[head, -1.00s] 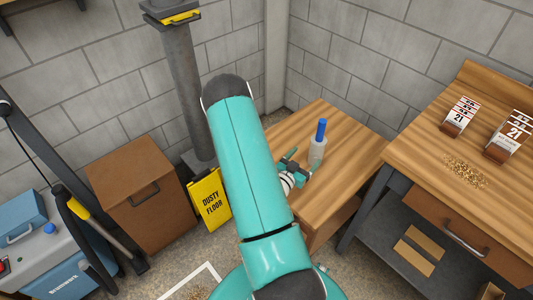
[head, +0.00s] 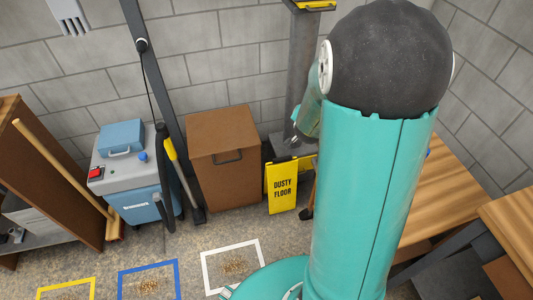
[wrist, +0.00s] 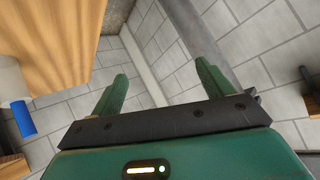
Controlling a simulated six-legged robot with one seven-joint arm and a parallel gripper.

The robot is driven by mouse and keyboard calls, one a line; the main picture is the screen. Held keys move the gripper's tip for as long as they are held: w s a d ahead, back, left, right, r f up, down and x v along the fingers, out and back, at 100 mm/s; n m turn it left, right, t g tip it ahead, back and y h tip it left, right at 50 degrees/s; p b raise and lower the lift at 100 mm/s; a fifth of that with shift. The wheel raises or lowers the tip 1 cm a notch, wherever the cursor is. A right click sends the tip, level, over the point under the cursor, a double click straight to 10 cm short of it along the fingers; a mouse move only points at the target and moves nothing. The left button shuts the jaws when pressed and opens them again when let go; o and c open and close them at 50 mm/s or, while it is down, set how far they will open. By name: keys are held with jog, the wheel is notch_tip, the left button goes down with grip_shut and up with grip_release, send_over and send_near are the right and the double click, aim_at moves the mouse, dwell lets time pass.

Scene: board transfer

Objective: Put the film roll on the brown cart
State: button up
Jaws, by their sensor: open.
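The film roll (wrist: 10,82), a pale cylinder with a blue end (wrist: 22,119), shows at the left edge of the wrist view, against the wooden worktop (wrist: 55,45). In the head view my arm hides nearly all of it; only a speck of blue shows at the arm's right edge. A brown box-shaped unit with a dark handle (head: 222,150), likely the brown cart, stands against the back wall. Its top is bare. My gripper (wrist: 161,70) is open, with nothing between its fingers, and is apart from the roll. In the head view my arm largely hides it.
A yellow dusty floor sign (head: 282,187) stands right of the brown unit, beside a grey post. A grey-blue machine (head: 132,172) with a hose is to its left. A broom (head: 65,175) leans further left. White, blue and yellow floor frames lie in front.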

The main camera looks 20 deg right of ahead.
jog(key=s+a+r+n+y, duration=0.3)
jog(key=a+r, duration=0.3)
jog(key=a, duration=0.3)
jog(key=s+a+r+n+y, duration=0.2)
jog(key=a+r+n+y, duration=0.15)
jog(key=a+r, duration=0.4)
jog(key=s+a+r+n+g, duration=0.1)
jog(key=s+a+r+n, duration=0.1)
jog(key=s+a, duration=0.2)
jog(key=s+a+r+n+g, duration=0.2)
jog(key=s+a+n, duration=0.1)
jog(key=s, duration=0.8)
jog(key=shift+s+a+n, duration=0.2)
jog(key=shift+a+n, duration=0.15)
jog(key=shift+a, duration=0.25)
